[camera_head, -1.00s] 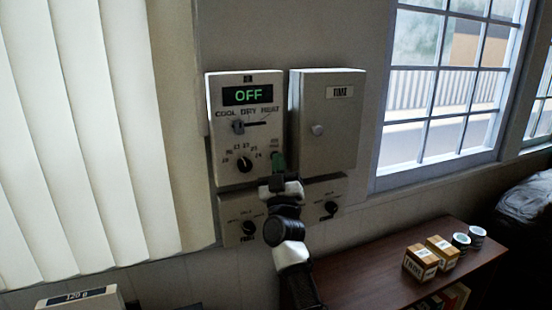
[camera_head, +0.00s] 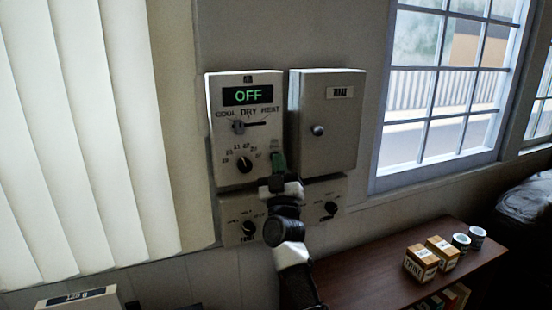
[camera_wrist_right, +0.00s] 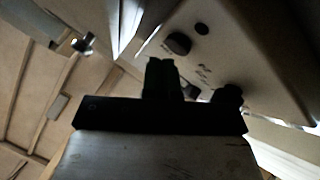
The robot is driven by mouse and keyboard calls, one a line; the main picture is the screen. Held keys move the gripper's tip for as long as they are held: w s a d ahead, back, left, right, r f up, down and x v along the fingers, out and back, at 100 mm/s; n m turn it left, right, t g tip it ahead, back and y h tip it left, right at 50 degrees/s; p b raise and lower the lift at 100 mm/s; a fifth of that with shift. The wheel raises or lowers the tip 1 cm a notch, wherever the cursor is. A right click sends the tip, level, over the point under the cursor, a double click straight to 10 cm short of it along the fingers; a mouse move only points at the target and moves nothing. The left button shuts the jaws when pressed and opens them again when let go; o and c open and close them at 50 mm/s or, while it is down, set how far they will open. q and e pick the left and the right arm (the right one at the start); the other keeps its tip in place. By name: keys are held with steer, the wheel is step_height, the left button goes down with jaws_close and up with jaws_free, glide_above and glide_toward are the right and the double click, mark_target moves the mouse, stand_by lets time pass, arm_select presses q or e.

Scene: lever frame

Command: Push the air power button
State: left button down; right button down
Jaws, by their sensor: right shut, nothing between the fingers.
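The white air control panel (camera_head: 226,125) hangs on the wall, with a display (camera_head: 247,95) reading OFF in green. Below it are a mode slider (camera_head: 239,127) under COOL, DRY and HEAT, and a round black dial (camera_head: 244,165). A green part (camera_head: 278,160) shows at the panel's lower right, where the button seems to be; it is partly hidden by my gripper. My right gripper (camera_head: 277,180) is shut and empty, right at that corner; I cannot tell if it touches. My left gripper is out of view.
A grey box with a knob (camera_head: 330,110) is mounted right of the panel. A lower plate with two black dials (camera_head: 331,208) sits beneath. A brown shelf (camera_head: 380,265) at lower right holds small boxes (camera_head: 421,262) and cups (camera_head: 477,237). White blinds (camera_head: 80,130) hang left.

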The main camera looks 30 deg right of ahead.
steer(key=shift+w, duration=0.15)
stand_by(0.5)
steer(key=shift+w, duration=0.3)
stand_by(0.4)
steer(key=shift+s+p, duration=0.3)
steer(key=shift+s, duration=0.2)
steer(key=s+p, duration=0.3)
steer(key=s, duration=0.3)
steer(key=shift+a, duration=0.2)
